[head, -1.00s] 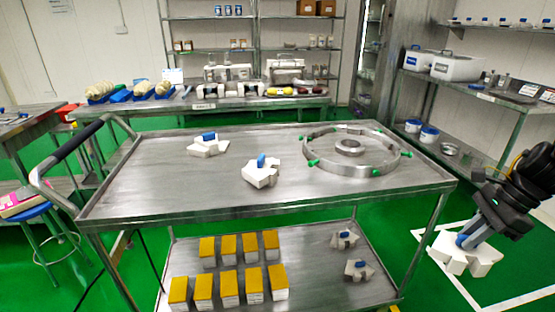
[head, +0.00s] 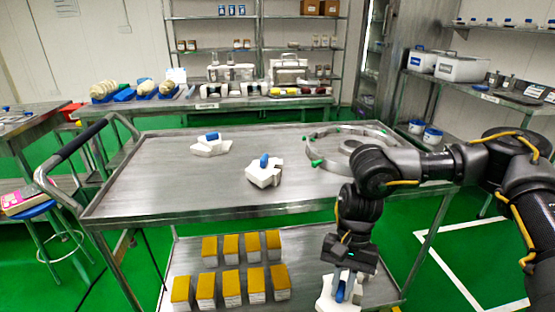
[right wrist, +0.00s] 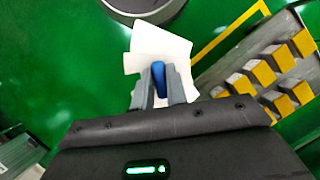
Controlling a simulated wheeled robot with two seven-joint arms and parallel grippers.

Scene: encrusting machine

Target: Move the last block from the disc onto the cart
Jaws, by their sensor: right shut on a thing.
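My right gripper (head: 342,283) is shut on the blue grip of a white block (head: 328,299). In the head view it hangs low in front of the cart's right side. In the right wrist view the held block (right wrist: 160,48) sticks out past the fingers, with its blue grip (right wrist: 159,80) between them. The metal cart (head: 225,182) carries two more white blocks with blue grips, one at the middle (head: 263,176) and one farther back (head: 210,149). No separate disc is clear to me. My left gripper is out of view.
A metal ring (head: 319,152) with green knobs lies on the cart top at right, partly hidden by my right arm. Several yellow-topped boxes (head: 231,281) stand on the lower shelf. The cart top's left front is clear. A push handle rises at left.

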